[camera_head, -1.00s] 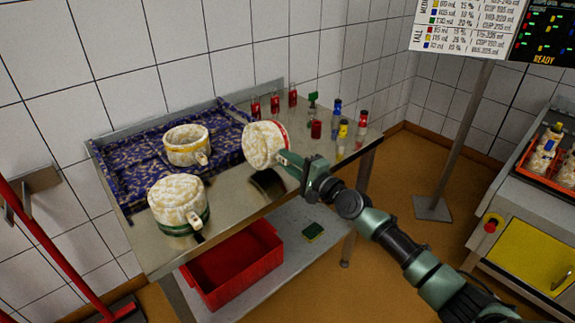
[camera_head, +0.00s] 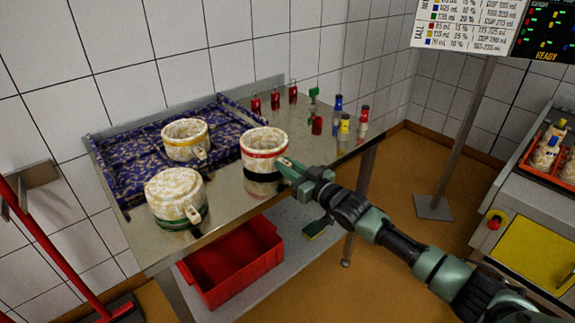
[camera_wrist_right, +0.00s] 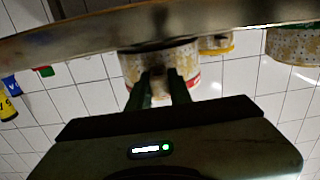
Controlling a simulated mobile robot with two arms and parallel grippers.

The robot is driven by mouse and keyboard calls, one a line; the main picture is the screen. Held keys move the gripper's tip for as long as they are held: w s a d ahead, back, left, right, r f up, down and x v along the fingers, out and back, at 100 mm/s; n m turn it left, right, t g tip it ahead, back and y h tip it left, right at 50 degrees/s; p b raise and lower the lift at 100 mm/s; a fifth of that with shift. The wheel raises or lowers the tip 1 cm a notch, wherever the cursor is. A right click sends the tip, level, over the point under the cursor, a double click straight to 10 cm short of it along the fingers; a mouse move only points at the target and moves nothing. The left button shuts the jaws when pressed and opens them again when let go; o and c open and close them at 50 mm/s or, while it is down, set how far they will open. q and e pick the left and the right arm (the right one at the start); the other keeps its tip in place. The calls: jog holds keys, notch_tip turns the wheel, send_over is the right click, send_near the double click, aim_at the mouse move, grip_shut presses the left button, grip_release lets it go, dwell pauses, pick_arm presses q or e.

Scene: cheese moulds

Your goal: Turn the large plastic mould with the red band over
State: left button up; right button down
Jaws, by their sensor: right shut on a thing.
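The large white, mottled mould with the red band (camera_head: 264,152) is upright at the front middle of the steel table (camera_head: 228,212). Its open mouth faces up and the red band is near the upper rim. My right gripper (camera_head: 287,170) is shut on its handle from the right side. In the right wrist view, which is upside down, the fingers (camera_wrist_right: 160,88) close on the handle in front of the mould (camera_wrist_right: 130,65). A dark shadow lies under the mould; I cannot tell whether its base touches the table. My left gripper is not in view.
A green-banded mould (camera_head: 174,194) stands mouth down to the left. Several small bottles (camera_head: 338,108) stand at the table's right end. A red crate (camera_head: 232,265) is on the lower shelf.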

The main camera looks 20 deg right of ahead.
jog(key=shift+r, duration=0.1)
jog(key=c, duration=1.2)
grip_release()
jog(key=shift+s, duration=0.1)
jog(key=shift+p+v, duration=0.9)
jog(key=shift+v, duration=0.15)
jog(key=shift+p+v, duration=1.55)
jog(key=shift+v, duration=0.85)
